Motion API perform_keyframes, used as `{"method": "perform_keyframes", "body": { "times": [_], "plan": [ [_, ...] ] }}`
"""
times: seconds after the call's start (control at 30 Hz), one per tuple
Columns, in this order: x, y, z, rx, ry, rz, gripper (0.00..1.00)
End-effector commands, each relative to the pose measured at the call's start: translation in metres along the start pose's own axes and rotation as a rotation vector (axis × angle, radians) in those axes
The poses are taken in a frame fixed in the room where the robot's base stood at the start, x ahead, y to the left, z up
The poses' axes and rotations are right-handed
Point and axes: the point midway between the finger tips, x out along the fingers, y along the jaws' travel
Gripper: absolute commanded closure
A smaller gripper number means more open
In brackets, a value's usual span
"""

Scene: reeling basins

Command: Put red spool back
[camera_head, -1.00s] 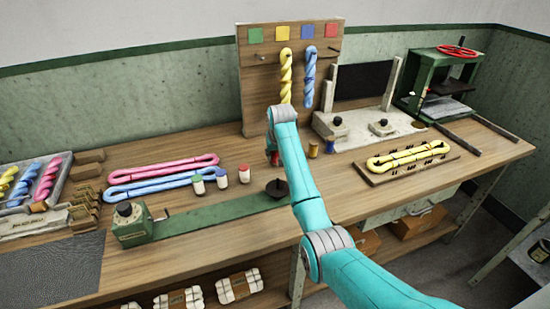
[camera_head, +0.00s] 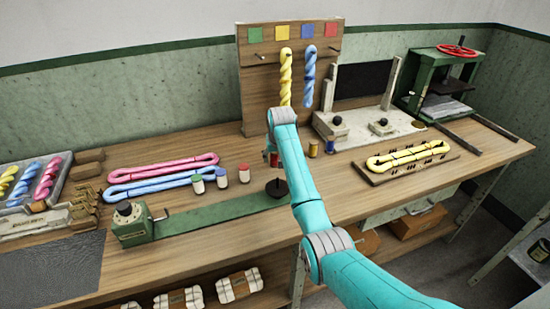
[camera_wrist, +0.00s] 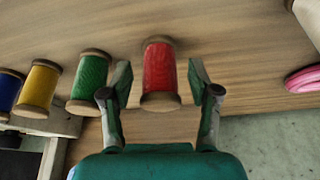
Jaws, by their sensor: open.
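The red spool (camera_wrist: 160,72) stands between the two open fingers of my gripper (camera_wrist: 160,82) in the wrist view. A gap shows on each side of it, so the fingers appear not to touch it. In the head view a small part of the red spool (camera_head: 274,159) shows left of my arm, which hides my gripper. The green spool (camera_wrist: 89,80) is just beside one finger. The yellow spool (camera_wrist: 38,88) and blue spool (camera_wrist: 8,90) stand farther along the same row, and they also show right of my arm in the head view.
A board (camera_head: 258,85) with yellow and blue twisted skeins and coloured squares stands behind. White jars with coloured lids (camera_head: 221,178) and a dark disc-shaped weight (camera_head: 277,187) are to the left. A yellow skein lies on a wooden tray (camera_head: 371,178) at right.

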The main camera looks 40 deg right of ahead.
Motion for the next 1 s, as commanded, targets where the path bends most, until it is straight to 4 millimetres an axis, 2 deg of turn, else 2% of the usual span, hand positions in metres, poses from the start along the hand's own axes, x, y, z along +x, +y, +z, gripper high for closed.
{"method": "perform_keyframes", "body": {
  "times": [0.17,0.4,0.6,0.8,1.0],
  "plan": [
    [-0.028,0.000,-0.001,0.000,0.004,0.000,0.39],
    [-0.076,0.000,-0.001,0.000,0.003,0.000,0.39],
    [-0.105,0.000,0.000,0.000,0.002,0.000,0.39],
    [-0.116,0.000,0.000,0.000,0.000,0.000,0.39],
    [-0.117,0.000,0.000,0.000,0.000,0.000,0.39]
  ]
}}
